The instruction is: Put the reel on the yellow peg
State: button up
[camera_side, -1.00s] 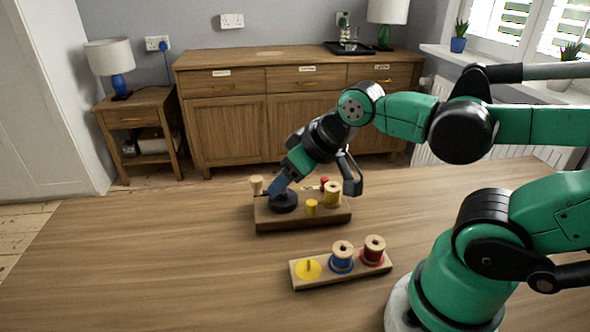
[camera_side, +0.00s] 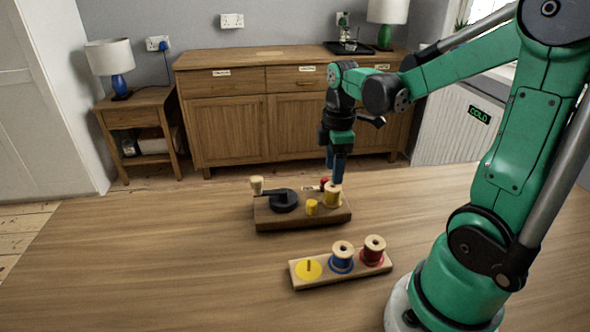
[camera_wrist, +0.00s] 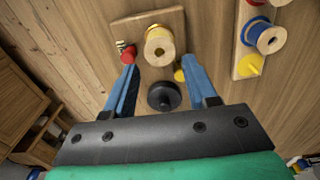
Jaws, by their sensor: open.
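The reel (camera_side: 332,196), wooden with yellow thread, stands upright at the right end of a brown wooden block (camera_side: 290,222). The wrist view shows the reel (camera_wrist: 159,46) from above. The yellow peg stands on a yellow disc (camera_side: 308,269) at the left end of a small rack (camera_side: 325,280); no reel is on it. The disc also shows in the wrist view (camera_wrist: 251,66). My gripper (camera_side: 337,180) points down just above the reel. In the wrist view its blue fingers (camera_wrist: 160,66) are open and apart, with the reel between and slightly beyond their tips.
The rack holds a blue reel (camera_side: 342,257) and a red reel (camera_side: 373,250). The left tabletop is clear.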

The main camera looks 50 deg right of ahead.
aim_at(333, 188)
jog(key=shift+f, duration=2.8)
grip_shut()
